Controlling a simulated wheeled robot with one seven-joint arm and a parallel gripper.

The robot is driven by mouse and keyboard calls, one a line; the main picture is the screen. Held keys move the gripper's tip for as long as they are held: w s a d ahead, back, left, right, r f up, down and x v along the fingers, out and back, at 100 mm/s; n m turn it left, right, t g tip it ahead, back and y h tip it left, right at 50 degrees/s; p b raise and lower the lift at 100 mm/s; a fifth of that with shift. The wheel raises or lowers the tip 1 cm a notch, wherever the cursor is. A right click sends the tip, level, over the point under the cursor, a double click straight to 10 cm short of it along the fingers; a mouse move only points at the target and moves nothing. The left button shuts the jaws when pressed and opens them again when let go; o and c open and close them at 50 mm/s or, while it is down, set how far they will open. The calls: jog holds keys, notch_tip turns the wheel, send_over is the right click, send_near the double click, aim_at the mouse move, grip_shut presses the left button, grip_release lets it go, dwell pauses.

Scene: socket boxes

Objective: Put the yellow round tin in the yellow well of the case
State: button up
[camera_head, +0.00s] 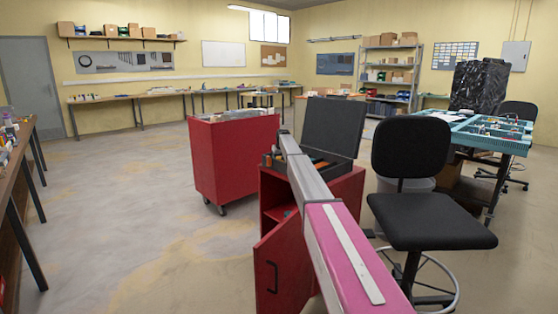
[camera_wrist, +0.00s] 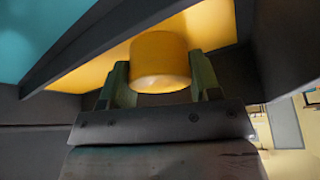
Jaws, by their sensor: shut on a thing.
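The yellow round tin (camera_wrist: 160,65) is between the two green fingers of my gripper (camera_wrist: 160,78) in the wrist view, and the gripper is shut on it. The tin is in front of the yellow well (camera_wrist: 215,25) of the case, overlapping it in the picture. I cannot tell whether the tin touches the well floor. Dark walls of the case (camera_wrist: 75,48) border the well. In the head view, the case's open lid (camera_head: 335,122) stands up on a red cabinet. My arm hides much of the case there, and the tin and gripper are not visible.
A teal well (camera_wrist: 35,30) lies beside the yellow one. The red cabinet (camera_head: 285,265) has an open door. A red cart (camera_head: 232,165) stands to its left and a black stool (camera_head: 428,220) to its right. The floor at left is clear.

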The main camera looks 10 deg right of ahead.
jog(key=o, duration=1.1)
jog(key=shift+c, duration=0.2)
jog(key=shift+r, duration=0.15)
jog(key=v, duration=1.2)
jog(key=shift+s, duration=0.1)
